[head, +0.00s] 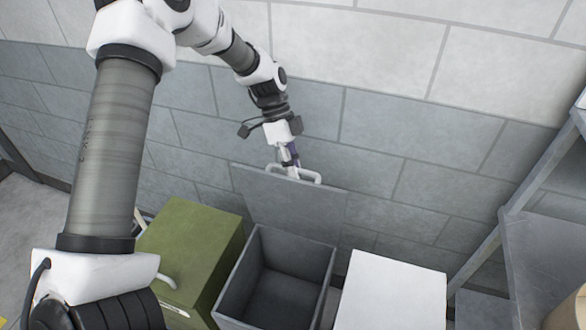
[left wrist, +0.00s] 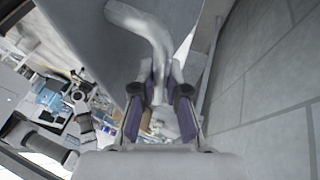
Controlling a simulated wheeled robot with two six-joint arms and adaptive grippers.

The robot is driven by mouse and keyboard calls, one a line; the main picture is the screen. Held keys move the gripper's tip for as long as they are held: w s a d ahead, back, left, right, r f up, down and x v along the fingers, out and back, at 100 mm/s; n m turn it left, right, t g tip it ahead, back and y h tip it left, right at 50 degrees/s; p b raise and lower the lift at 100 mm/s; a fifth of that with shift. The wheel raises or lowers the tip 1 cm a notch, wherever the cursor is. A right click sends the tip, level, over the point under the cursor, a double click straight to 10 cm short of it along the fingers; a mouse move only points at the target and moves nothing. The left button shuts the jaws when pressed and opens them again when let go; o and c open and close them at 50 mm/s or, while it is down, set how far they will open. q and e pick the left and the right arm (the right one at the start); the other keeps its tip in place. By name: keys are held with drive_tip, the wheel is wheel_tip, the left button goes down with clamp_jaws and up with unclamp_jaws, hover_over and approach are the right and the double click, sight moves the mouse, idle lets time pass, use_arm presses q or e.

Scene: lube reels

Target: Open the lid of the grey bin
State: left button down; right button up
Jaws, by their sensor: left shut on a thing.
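The grey bin (head: 275,288) stands in the middle between two other bins, its empty inside showing. Its grey lid (head: 290,205) is raised and stands close to upright at the back edge, near the wall. A pale handle (head: 308,176) sits at the lid's top edge; in the left wrist view the handle (left wrist: 150,32) runs down between the fingers. My left gripper (head: 290,165) is shut on this handle, its purple finger pads (left wrist: 160,95) on either side of it. My right gripper is in neither view.
A green bin (head: 190,250) with a closed lid stands to the left. A white bin (head: 392,290) with a closed lid stands to the right. A block wall (head: 400,130) lies close behind the raised lid. A grey metal rack (head: 535,235) stands at the far right.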

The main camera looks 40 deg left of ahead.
use_arm(q)
drive_tip(key=c, duration=1.3)
unclamp_jaws()
drive_tip(key=shift+r, duration=0.3)
drive_tip(key=shift+o, duration=0.6)
drive_tip(key=shift+s+d+r, duration=0.1)
drive_tip(key=shift+s+d, duration=0.05)
drive_tip(key=shift+s, duration=0.15)
drive_tip(key=shift+w, duration=0.2)
drive_tip(key=v, duration=1.2)
drive_tip(key=shift+s, duration=0.25)
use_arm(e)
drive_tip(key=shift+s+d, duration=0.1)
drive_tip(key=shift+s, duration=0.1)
